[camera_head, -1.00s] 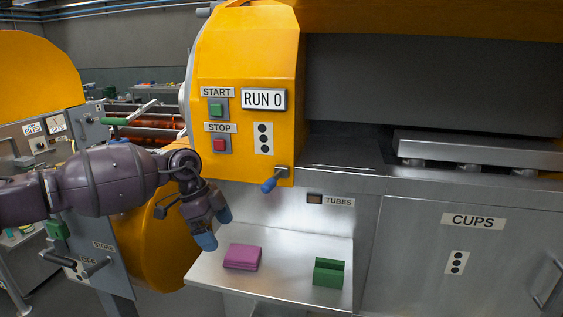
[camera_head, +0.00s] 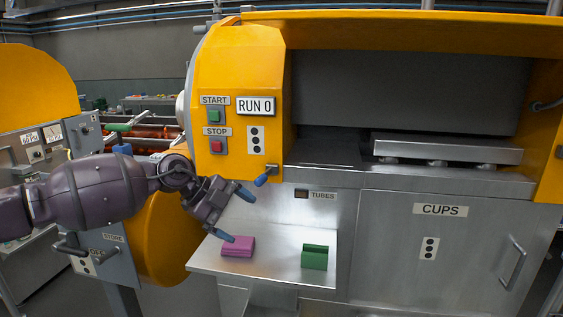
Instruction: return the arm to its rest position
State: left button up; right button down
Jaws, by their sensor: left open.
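My left arm (camera_head: 100,188) reaches in from the left in the head view. My left gripper (camera_head: 238,215) has blue fingertips spread apart and nothing between them. It hangs in front of the yellow machine (camera_head: 240,75), above the left part of the steel shelf (camera_head: 275,262). The upper fingertip is just below and left of the blue-tipped lever (camera_head: 262,179); whether they touch cannot be told. The lower fingertip shows just above the pink block (camera_head: 238,246). My right gripper is not in view.
A green block (camera_head: 314,257) with a slot stands on the shelf. The green START button (camera_head: 215,116) and red STOP button (camera_head: 217,146) are above the gripper. The CUPS door (camera_head: 440,245) is shut at right. A control panel with handles (camera_head: 100,245) stands at lower left.

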pick_arm(q)
jog(key=s+d+r+t+h, duration=0.2)
jog(key=d+r+t+h, duration=0.45)
jog(key=d+h, duration=0.25)
jog(key=s+a+f+n+t+y, duration=0.4)
jog(key=a+f+n+y, duration=0.4)
jog(key=f, duration=0.3)
jog(key=s+a+f+n+t+y, duration=0.45)
jog(key=a+f+n, duration=0.45)
jog(key=f+n, duration=0.25)
jog(key=s+a+f+n+g+y, duration=0.2)
jog(key=s+a+f, duration=0.3)
jog(key=s+f, duration=0.4)
jog(key=s+a+f+n+g+y, duration=0.3)
jog(key=s+a+f+n+y, duration=0.1)
jog(key=s+f, duration=0.6)
jog(key=s, duration=0.3)
jog(key=shift+s+a+f, duration=0.2)
jog(key=shift+s+a, duration=0.05)
jog(key=shift+a, duration=0.1)
